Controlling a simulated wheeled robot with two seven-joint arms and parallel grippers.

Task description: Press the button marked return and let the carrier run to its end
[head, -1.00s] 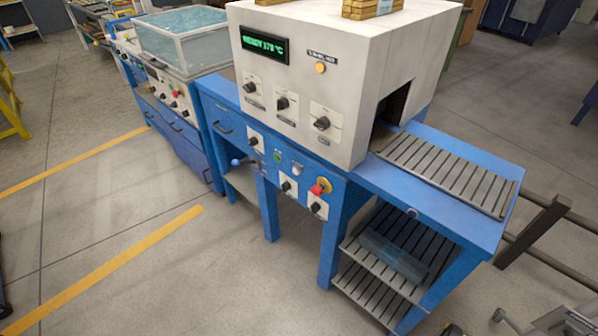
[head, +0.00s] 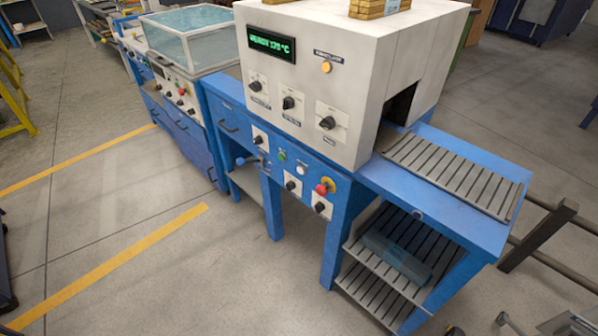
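A white heating machine (head: 345,110) stands on a blue frame, with a lit green display (head: 271,44) that appears to read READY and a temperature. On the blue front panel are a green button (head: 282,155), a white button (head: 302,170) and a red mushroom button (head: 324,187) on yellow. An orange button (head: 326,67) sits under a small label on the white housing. The labels are too small to read, so I cannot tell which button is marked return. A slatted grey bed (head: 455,172), possibly the carrier, lies outside the dark opening at the right. Neither gripper is in view.
A glass-topped blue machine (head: 190,95) stands at the left. Slatted shelves (head: 385,285) below hold a bluish box (head: 397,257). Dark rails (head: 540,235) lie at the right. The floor (head: 120,210) in front, with yellow lines, is clear.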

